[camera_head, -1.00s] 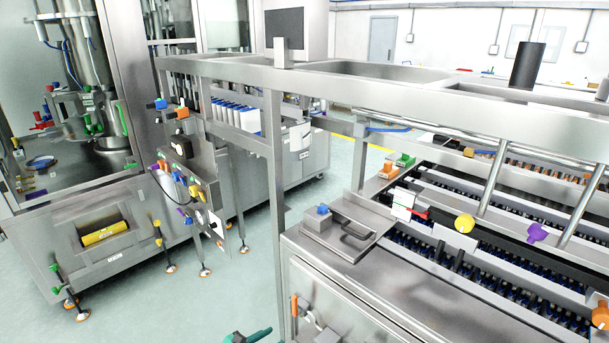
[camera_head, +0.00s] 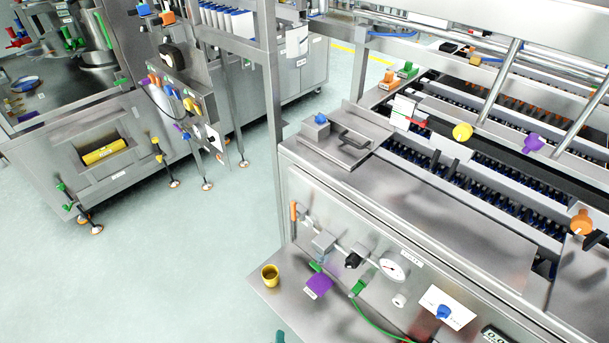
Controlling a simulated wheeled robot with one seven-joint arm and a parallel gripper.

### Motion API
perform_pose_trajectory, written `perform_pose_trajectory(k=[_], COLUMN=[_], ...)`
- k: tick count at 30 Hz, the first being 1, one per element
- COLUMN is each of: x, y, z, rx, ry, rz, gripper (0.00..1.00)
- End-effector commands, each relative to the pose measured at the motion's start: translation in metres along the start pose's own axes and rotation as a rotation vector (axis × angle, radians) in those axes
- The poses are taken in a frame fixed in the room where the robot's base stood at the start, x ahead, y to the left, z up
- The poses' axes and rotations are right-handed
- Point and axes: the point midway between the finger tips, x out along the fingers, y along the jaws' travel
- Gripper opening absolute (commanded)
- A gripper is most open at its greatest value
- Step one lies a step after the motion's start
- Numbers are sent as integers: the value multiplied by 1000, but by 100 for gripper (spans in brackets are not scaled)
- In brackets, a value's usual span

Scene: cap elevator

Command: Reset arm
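My gripper is not seen for certain in the head view. A small teal shape (camera_head: 280,337) shows at the bottom edge, too cut off to tell what it is. The steel machine (camera_head: 460,235) fills the right side, with a flat lid and handle (camera_head: 345,140) on its top corner. Its front panel carries a round gauge (camera_head: 393,269), a purple knob (camera_head: 319,285), a blue knob (camera_head: 443,312) and a green cable (camera_head: 375,322). A small yellow cup (camera_head: 270,275) stands on the ledge at the panel's lower left.
Another steel machine (camera_head: 105,190) with a yellow roller (camera_head: 103,152) stands at the left. Its feet stand on the pale floor. A vertical steel post (camera_head: 272,130) rises beside the right machine's corner. The floor (camera_head: 190,270) between the machines is clear.

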Motion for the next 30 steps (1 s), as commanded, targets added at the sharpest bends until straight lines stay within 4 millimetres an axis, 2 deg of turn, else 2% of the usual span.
perform_pose_trajectory(k=[1,8,15,18,24,30], x=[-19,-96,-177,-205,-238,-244], y=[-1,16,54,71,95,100], z=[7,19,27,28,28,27], rx=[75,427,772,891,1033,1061], ry=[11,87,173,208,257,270], rz=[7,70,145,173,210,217], gripper=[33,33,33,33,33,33])
